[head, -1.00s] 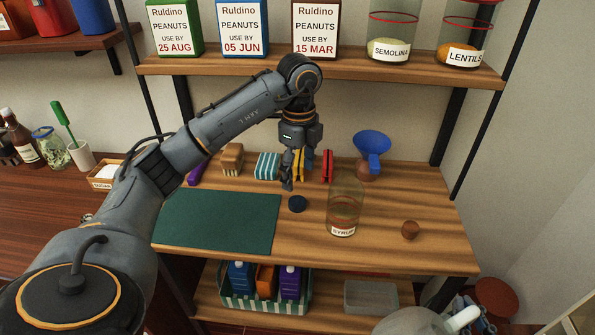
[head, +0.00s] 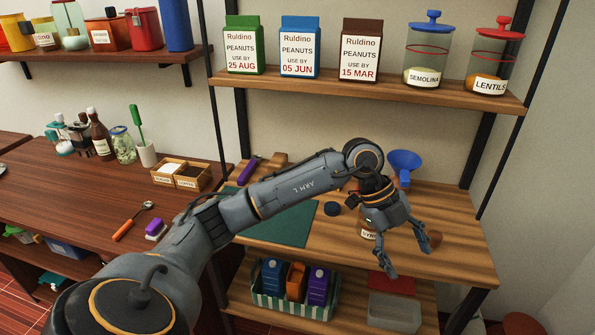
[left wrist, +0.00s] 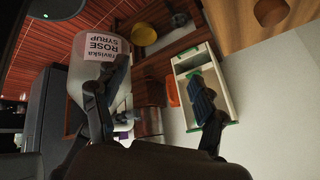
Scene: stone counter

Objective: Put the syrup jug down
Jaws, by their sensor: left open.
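In the left wrist view a pale jug labelled ROSE SYRUP (left wrist: 105,48) shows upside down at upper left, partly behind one finger; I cannot tell what supports it. My left gripper (head: 407,262) is open and empty, fingers pointing down, over the front right of the wooden worktop (head: 455,265). It also shows in the left wrist view (left wrist: 150,85). In the head view a glass jar with a syrup label (head: 368,234) stands on the worktop behind this gripper, mostly hidden. My right gripper is not in view.
A green mat (head: 275,228), a dark round lid (head: 332,208), a brown stopper (head: 435,239) and a blue funnel (head: 404,160) are on the worktop. A striped crate (head: 268,302) of cartons and a grey bin (head: 395,312) sit below. Jars and cartons line the shelf above.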

